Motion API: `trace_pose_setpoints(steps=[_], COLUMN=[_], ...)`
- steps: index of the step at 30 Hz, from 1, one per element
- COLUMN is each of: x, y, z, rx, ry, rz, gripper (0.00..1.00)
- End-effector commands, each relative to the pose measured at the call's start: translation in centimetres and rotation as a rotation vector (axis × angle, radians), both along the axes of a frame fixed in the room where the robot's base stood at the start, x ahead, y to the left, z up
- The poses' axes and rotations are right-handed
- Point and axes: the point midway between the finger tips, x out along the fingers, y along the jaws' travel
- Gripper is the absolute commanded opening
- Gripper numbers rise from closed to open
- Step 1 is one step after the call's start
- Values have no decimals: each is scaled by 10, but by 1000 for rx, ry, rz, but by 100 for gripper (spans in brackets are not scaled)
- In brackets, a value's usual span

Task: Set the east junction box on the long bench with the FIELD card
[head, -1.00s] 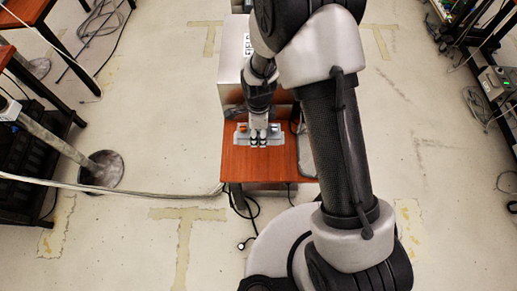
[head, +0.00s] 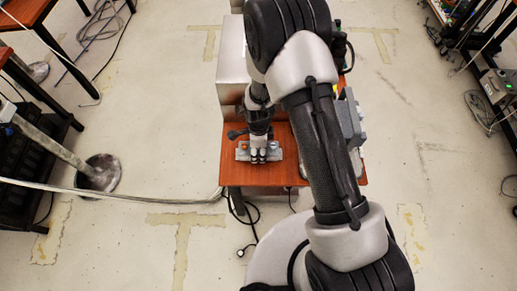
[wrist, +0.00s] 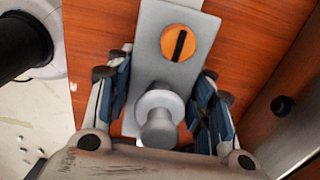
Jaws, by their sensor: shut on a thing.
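A grey junction box (head: 243,151) with an orange dial is over the front part of a reddish wooden bench top (head: 235,175). In the wrist view its grey face (wrist: 190,75) carries an orange dial with a black slot (wrist: 179,44) and a round grey knob (wrist: 158,110). My gripper (head: 258,156) points down and is shut on the junction box, with blue-padded fingers on either side. I cannot tell whether the box touches the wood, or whether it is the east one. The FIELD card is hidden behind my arm now.
A metal cabinet (head: 231,75) stands behind the bench top at the left. A grey item (head: 350,118) is at the right, partly behind my arm. Floor right of the bench is mostly clear.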

Motion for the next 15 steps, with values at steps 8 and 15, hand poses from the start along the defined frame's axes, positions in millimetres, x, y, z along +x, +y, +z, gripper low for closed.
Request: trace_pose_setpoints(steps=[8,15], x=[0,0], y=[0,0], z=[-3,-3], rx=[0,0], ry=[0,0], rz=[0,0], gripper=[57,68])
